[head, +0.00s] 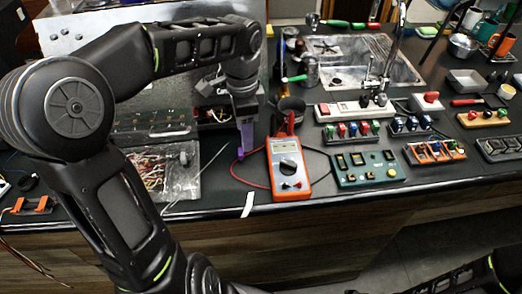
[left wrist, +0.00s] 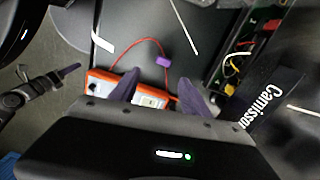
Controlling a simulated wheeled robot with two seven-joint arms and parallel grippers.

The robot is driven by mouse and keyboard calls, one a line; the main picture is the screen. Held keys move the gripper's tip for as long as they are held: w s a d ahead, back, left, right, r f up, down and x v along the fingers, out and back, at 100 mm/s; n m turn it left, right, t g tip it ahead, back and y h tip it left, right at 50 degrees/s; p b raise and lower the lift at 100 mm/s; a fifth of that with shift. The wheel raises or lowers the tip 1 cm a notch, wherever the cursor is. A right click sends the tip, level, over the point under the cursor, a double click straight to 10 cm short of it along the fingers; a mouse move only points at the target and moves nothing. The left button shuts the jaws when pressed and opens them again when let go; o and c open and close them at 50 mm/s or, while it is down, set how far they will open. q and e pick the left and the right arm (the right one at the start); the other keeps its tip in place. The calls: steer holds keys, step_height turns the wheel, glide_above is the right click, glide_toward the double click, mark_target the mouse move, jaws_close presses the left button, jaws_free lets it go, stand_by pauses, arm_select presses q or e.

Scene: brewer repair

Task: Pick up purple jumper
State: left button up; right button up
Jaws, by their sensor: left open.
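The purple jumper (left wrist: 162,61) is a small purple block lying on the dark bench in the left wrist view, beside a looping red wire. My left gripper (left wrist: 158,88) is open, with its two dark purple fingers on either side of the jumper's line and nothing between them. The jumper appears ahead of the fingertips. In the head view my left gripper (head: 245,148) points down, left of the orange multimeter; its purple fingers make the jumper hard to pick out there. My right gripper (left wrist: 66,73) shows at the left wrist view's left side; its jaw opening is unclear.
The orange multimeter (head: 288,168) lies right of my left gripper, with red and black leads around it. A clear tray of wires (head: 165,172) is on the left. A green button board (head: 367,168) lies farther right. A white strip (head: 248,205) is at the bench's front edge.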

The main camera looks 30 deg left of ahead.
mark_target(242, 151)
arm_select(q)
steer(key=shift+s+a+m, duration=0.25)
steer(key=shift+a+m, duration=0.25)
steer(key=shift+m, duration=0.6)
steer(key=shift+d+f, duration=0.1)
steer(key=shift+f, duration=1.2)
steer(key=shift+f+p, duration=0.7)
steer(key=shift+f, duration=1.9)
steer(key=shift+c, duration=0.2)
